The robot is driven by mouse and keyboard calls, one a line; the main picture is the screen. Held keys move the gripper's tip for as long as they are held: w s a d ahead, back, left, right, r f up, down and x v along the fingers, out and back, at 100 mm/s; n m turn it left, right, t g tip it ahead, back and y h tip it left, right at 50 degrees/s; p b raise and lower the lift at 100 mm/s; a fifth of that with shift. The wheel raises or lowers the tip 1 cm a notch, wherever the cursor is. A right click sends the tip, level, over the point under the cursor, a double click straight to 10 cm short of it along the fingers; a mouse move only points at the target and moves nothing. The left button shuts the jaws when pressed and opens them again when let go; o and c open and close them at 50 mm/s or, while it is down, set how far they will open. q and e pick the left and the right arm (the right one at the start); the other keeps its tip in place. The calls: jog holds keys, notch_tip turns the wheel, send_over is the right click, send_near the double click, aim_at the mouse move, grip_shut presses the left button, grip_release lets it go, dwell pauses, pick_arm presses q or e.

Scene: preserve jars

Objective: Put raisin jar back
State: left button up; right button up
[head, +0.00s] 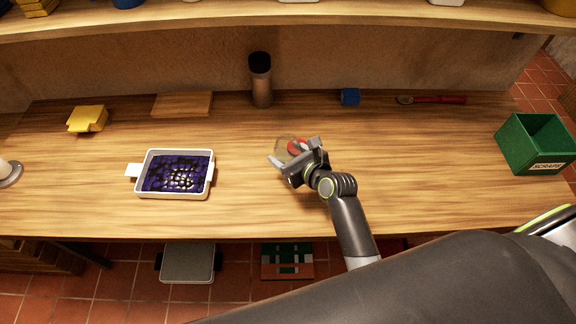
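A small clear glass jar (283,143) with a red part (297,146) is at the middle of the wooden table. I cannot read any label on it or tell whether it holds raisins. My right gripper (294,154) is at the jar, with its fingers spread to either side of it. The gripper partly hides the jar, and I cannot tell whether the fingers press on it or whether it is lifted. My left gripper is not in view.
A white tray of dark purple pieces (149,187) sits left of the jar. Behind are a yellow block (88,119), wooden board (182,104), dark-topped cylinder (262,88), blue cube (350,97) and red-handled tool (440,99). A green scraps bin (540,158) stands right. A shelf (200,19) runs above.

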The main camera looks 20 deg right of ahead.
notch_tip(320, 180, down, 3)
jog(key=shift+r+b, duration=0.1)
jog(key=shift+b, duration=0.25)
jog(key=shift+f+p, duration=0.3)
jog(key=shift+f, duration=0.6)
jog(key=shift+f, duration=0.15)
jog(key=o, duration=1)
